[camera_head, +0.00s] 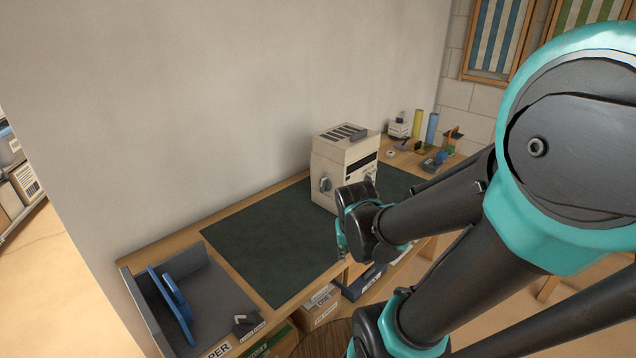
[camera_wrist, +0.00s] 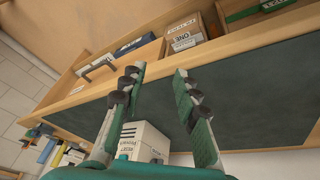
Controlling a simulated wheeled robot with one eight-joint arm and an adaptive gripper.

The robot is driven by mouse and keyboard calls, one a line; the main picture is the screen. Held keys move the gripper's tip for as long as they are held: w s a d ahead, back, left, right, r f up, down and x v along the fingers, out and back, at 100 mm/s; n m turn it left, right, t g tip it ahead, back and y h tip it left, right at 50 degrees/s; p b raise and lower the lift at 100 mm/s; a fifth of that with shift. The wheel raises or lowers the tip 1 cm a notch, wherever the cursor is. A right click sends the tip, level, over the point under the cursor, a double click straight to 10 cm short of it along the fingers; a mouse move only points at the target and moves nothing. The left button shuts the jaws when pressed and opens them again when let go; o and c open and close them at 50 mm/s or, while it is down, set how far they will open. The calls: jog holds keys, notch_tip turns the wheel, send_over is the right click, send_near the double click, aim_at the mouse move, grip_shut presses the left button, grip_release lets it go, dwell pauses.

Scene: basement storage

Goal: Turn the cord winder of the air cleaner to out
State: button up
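The air cleaner (camera_head: 334,158) is a cream box with a slotted top, standing on the dark mat of the workbench against the wall. A grey knob (camera_head: 326,184) sits on its left side, and another small round part (camera_head: 369,181) shows low on its front, partly behind my arm. I cannot tell which one is the cord winder or read its setting. My gripper (camera_wrist: 158,78) is open and empty, with its two fingers well apart. It is in front of the air cleaner, whose corner (camera_wrist: 146,138) shows beyond the fingers in the wrist view.
The workbench has a dark green mat (camera_head: 262,235) with free room left of the air cleaner. A grey tray (camera_head: 208,290) with a blue piece is at the left end. Small tools and bottles (camera_head: 432,128) stand at the right end. Boxes (camera_head: 318,305) fill the shelf below.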

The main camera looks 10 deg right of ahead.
jog(key=w+a+r+m+h, duration=0.1)
jog(key=w+r+m+h, duration=0.15)
jog(key=w, duration=0.35)
jog(key=m+t+h, duration=0.5)
jog(key=m+h, duration=0.2)
jog(key=m, duration=0.1)
send_near(322, 182)
jog(key=x, duration=0.8)
jog(key=shift+w+f, duration=0.2)
jog(key=shift+w, duration=0.05)
jog(key=shift+d, duration=0.15)
grip_shut()
